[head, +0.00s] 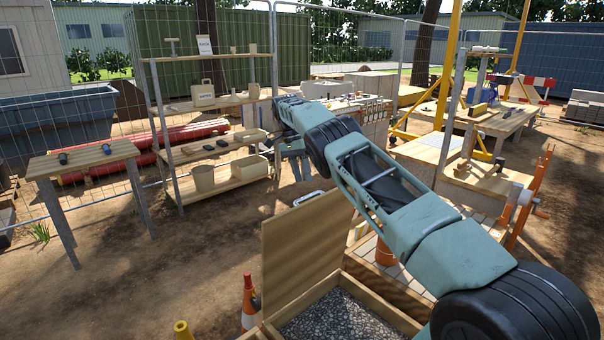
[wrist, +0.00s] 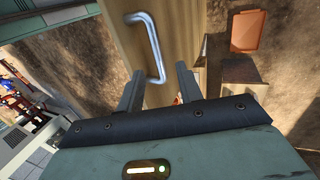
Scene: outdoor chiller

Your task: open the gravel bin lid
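The gravel bin (head: 384,299) is at the bottom centre of the head view, with grey gravel (head: 335,318) showing inside. Its wooden lid (head: 303,238) stands steeply raised at the bin's far left side. A metal handle (head: 308,199) is at the lid's top edge. In the wrist view the handle (wrist: 152,48) shows on the lid (wrist: 178,30), just beyond my fingertips. My gripper (head: 292,170) is above and behind the lid's top edge in the head view. Its two fingers (wrist: 158,75) are apart, with nothing clearly held between them.
Traffic cones (head: 249,300) stand left of the bin. A loaded shelf rack (head: 215,105) and a small table (head: 84,160) are at the left. A workbench (head: 495,122) is at the right. Bare ground lies open left of the bin.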

